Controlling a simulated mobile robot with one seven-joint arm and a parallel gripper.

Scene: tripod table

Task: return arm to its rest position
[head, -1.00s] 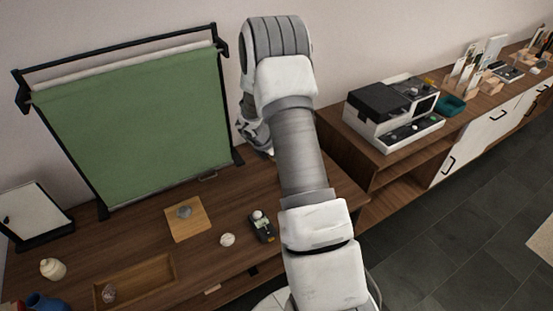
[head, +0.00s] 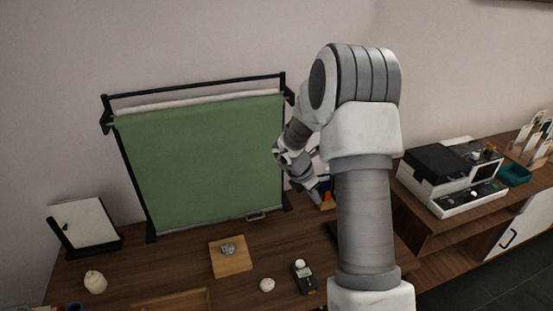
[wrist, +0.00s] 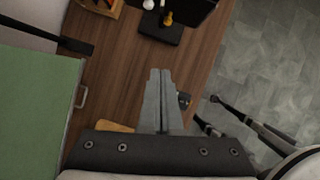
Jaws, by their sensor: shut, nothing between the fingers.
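My arm rises in front of the wooden table (head: 190,257) in the head view and bends down at its top towards the table's right side.
A green screen on a black frame (head: 205,160) stands at the back. A wooden board (head: 231,262), a white ball (head: 267,285) and a dark handheld meter (head: 304,277) lie in front. A white-and-black machine (head: 455,178) sits on the right cabinet. Grey floor (wrist: 270,60) lies beyond the table edge.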

